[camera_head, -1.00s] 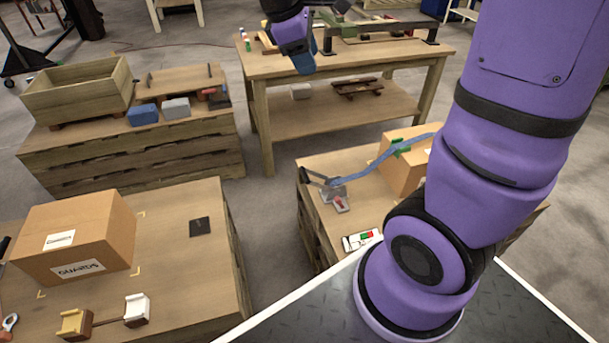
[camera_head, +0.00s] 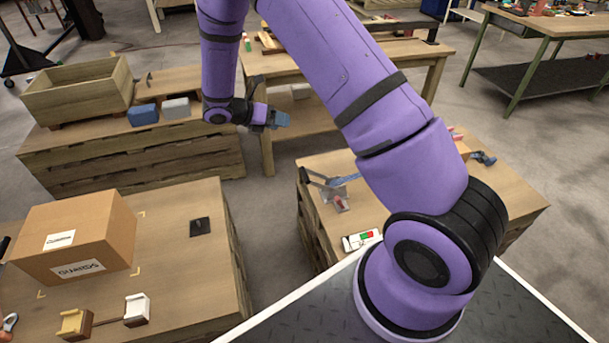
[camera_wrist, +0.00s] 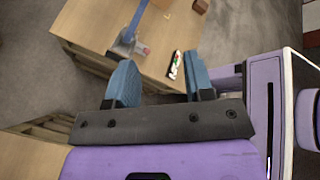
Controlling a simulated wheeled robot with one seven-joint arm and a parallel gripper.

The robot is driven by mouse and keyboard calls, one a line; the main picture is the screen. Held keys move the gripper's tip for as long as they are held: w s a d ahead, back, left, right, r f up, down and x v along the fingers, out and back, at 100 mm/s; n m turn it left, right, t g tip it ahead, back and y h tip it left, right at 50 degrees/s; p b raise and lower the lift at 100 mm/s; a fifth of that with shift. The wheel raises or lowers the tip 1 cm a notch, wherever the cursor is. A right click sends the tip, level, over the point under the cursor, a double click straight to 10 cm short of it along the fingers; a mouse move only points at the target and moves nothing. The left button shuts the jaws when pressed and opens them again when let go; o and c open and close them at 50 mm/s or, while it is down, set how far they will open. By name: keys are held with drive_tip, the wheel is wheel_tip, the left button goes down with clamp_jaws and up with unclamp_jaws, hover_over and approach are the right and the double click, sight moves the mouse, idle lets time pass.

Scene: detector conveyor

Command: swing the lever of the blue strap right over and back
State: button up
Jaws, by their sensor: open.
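The blue strap (camera_head: 346,180) runs over the right pallet, largely hidden behind my arm in the head view. It also shows at the top of the wrist view (camera_wrist: 140,18). Its grey metal buckle (camera_head: 335,193) is at the pallet's left side, and a dark lever (camera_head: 314,177) sticks out to the left from it. The buckle shows in the wrist view (camera_wrist: 127,46), beyond my fingers; the lever is hard to make out there. My gripper (camera_head: 279,119) is open and empty, with blue fingers apart in the wrist view (camera_wrist: 158,82). It is in the air, left of and beyond the lever, not touching it.
A white device with red and green marks (camera_head: 362,239) lies near the pallet's front edge (camera_head: 325,246). A carton (camera_head: 72,235) stands on the front left pallet, a wooden crate (camera_head: 78,90) on the back left one. Bare floor (camera_head: 268,225) separates the pallets.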

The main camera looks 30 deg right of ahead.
wheel_tip(320, 180, down, 12)
drive_tip(key=w+n+t+h, duration=0.1)
drive_tip(key=w+n+h, duration=0.1)
drive_tip(key=n, duration=0.4)
drive_tip(key=n+t+h, duration=0.2)
drive_tip(key=n+t, duration=0.1)
drive_tip(key=n, duration=0.4)
approach(305, 172)
drive_tip(key=d+f, duration=0.1)
drive_tip(key=d, duration=0.5)
drive_tip(key=w+d+f, duration=0.1)
drive_tip(key=d, duration=0.2)
drive_tip(key=shift+d+f, duration=0.35)
drive_tip(key=shift+f, duration=0.05)
clamp_jaws()
